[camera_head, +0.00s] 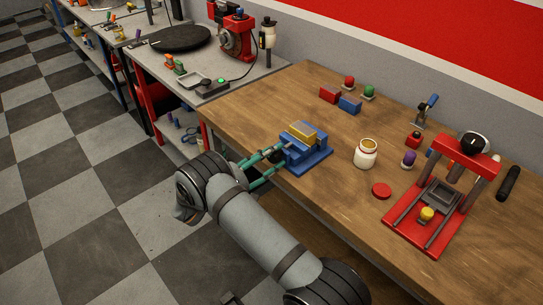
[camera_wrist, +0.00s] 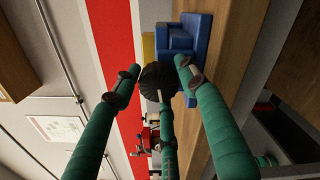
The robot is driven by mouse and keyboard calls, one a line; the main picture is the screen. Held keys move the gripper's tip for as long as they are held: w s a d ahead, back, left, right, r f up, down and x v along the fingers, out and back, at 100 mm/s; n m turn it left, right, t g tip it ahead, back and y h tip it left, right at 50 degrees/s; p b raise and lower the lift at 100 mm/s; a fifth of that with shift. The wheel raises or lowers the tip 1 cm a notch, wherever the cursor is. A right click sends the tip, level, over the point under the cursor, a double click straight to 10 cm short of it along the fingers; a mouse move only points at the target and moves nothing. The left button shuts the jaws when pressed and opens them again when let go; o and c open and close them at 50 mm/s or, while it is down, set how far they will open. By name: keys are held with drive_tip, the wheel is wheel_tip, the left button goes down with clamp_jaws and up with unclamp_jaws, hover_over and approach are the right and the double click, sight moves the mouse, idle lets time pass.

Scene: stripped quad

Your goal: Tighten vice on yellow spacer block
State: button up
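The blue vice (camera_head: 307,157) stands at the front edge of the wooden workbench, with the yellow spacer block (camera_head: 302,130) in its upper part, between or on the jaws. The wrist view shows the blue vice (camera_wrist: 197,35) and a strip of the yellow block (camera_wrist: 148,46). The vice's dark round knob (camera_wrist: 157,78) faces my gripper. My gripper (camera_head: 273,155) has green fingers with dark joints, spread around the knob; it also shows in the wrist view (camera_wrist: 158,76). The fingers look open, with small gaps at the knob's sides. Contact cannot be told for the middle finger.
A red press (camera_head: 413,232) stands farther right. Red (camera_head: 329,94) and blue (camera_head: 350,105) blocks lie behind. The bench between them is clear.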

drive_tip(key=shift+s, duration=0.1)
drive_tip(key=c, duration=0.6)
drive_tip(key=shift+c, duration=0.7)
drive_tip(key=shift+f+b, duration=0.2)
drive_tip(key=shift+b, duration=0.3)
drive_tip(key=shift+r+m, duration=0.1)
drive_tip(key=shift+m, duration=0.4)
drive_tip(key=shift+r, duration=0.1)
drive_tip(key=o, duration=1.1)
drive_tip(key=shift+a, duration=0.1)
